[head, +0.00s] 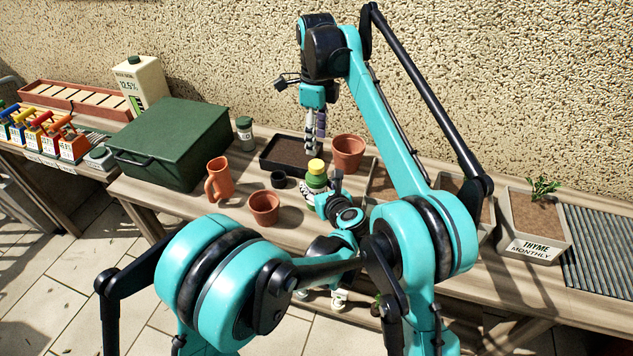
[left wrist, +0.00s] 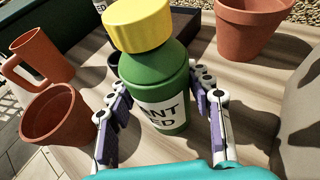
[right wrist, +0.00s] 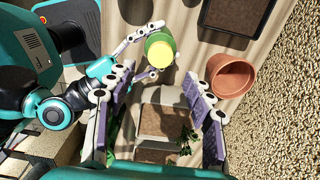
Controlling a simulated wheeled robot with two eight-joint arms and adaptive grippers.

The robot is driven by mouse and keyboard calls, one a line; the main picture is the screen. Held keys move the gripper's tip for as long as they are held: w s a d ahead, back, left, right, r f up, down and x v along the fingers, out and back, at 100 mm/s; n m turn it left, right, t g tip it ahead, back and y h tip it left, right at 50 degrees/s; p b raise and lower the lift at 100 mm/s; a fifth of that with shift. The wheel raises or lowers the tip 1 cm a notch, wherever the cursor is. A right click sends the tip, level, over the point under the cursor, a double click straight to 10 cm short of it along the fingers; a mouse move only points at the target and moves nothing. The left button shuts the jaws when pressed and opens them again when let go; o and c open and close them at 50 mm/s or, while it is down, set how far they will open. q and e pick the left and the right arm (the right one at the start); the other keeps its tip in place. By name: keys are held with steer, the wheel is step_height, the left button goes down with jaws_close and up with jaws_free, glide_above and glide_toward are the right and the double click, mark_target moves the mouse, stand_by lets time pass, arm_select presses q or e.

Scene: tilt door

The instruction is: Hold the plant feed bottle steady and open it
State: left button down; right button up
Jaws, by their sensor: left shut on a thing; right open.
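The plant feed bottle is green with a yellow cap (head: 316,166) and stands upright on the bench. In the left wrist view its green body (left wrist: 158,75) carries a white label ending in "NT" and "ED". The cap is on top. My left gripper (head: 318,189) is shut on the body, with one finger on each side. My right gripper (head: 314,150) is open and empty, pointing down above and behind the bottle. In the right wrist view the cap (right wrist: 159,48) lies ahead of the open fingers (right wrist: 158,80), apart from them.
Terracotta pots (head: 264,208) (head: 348,153), a terracotta jug (head: 219,179) and a small dark pot (head: 278,179) stand close around the bottle. A dark soil tray (head: 284,168) lies behind. A green box (head: 172,145) stands left, and a rough wall (head: 230,50) closes the back.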

mark_target(316, 164)
steer(key=m, duration=0.3)
steer(key=shift+f+m, duration=0.2)
steer(key=shift+m, duration=0.3)
step_height(316, 164, down, 8)
steer(key=shift+r, duration=0.15)
steer(key=shift+c, duration=0.3)
